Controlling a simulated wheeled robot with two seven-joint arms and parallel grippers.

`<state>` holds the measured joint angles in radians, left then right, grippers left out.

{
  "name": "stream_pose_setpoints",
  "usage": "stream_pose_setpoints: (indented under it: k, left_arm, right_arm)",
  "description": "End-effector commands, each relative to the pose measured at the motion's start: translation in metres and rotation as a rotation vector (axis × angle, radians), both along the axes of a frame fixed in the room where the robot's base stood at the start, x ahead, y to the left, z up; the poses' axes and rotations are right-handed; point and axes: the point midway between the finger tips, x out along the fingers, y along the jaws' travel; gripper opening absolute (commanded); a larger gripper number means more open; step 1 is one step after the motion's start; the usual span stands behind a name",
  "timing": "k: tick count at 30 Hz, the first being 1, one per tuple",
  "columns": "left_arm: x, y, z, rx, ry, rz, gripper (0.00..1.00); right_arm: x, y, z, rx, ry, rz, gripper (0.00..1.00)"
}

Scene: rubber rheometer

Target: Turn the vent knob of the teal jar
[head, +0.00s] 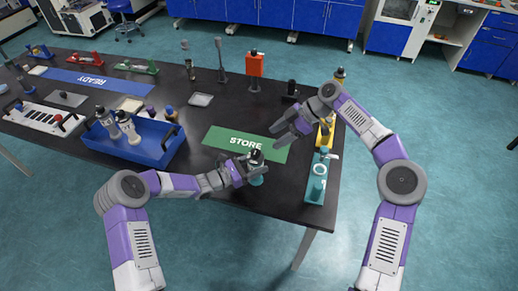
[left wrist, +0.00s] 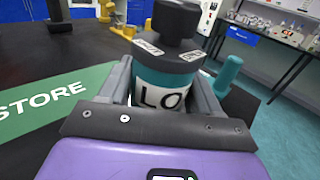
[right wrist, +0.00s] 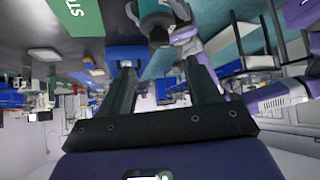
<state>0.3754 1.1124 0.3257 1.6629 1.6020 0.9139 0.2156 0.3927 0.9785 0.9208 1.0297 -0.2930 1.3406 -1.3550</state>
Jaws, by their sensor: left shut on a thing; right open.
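The teal jar (head: 257,179) has a black lid and stands upright near the front edge of the table, just in front of the green STORE mat. My left gripper (head: 250,170) is shut around its body, and the left wrist view shows the jar (left wrist: 148,76) with a white label between the fingers. The black vent knob (left wrist: 176,18) tops the lid, with white tags beside it. My right gripper (head: 281,125) is open and empty, above and behind the jar, apart from it. The right wrist view shows the jar (right wrist: 152,12) beyond the fingertips.
The green STORE mat (head: 240,142) lies behind the jar. A teal fixture (head: 317,188) and a yellow fixture (head: 325,137) line the right table edge. A blue tray (head: 150,155) with bottles stands left. An orange-red stand (head: 255,64) is farther back.

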Motion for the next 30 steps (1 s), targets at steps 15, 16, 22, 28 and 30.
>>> stream_pose_setpoints:
  k: [15,16,22,28,30]
  left_arm:
    - [0.0,0.0,0.0,0.0,0.0,0.001,0.28]
    - [0.0,0.0,0.0,0.0,0.0,0.001,0.28]
    - [0.0,0.0,0.0,0.0,-0.001,0.001,0.28]
    - [0.0,0.0,0.0,0.0,-0.001,0.001,0.28]
    - [0.0,0.0,0.0,0.0,-0.001,0.001,0.28]
  right_arm:
    - [-0.005,0.06,-0.06,-0.001,0.002,0.001,0.61]
    - [-0.005,0.061,-0.061,-0.001,0.001,0.0,0.61]
    - [-0.005,0.064,-0.064,-0.001,0.001,-0.001,0.61]
    - [-0.005,0.064,-0.064,-0.001,0.001,-0.001,0.52]
    - [-0.005,0.064,-0.064,-0.001,0.001,-0.001,0.41]
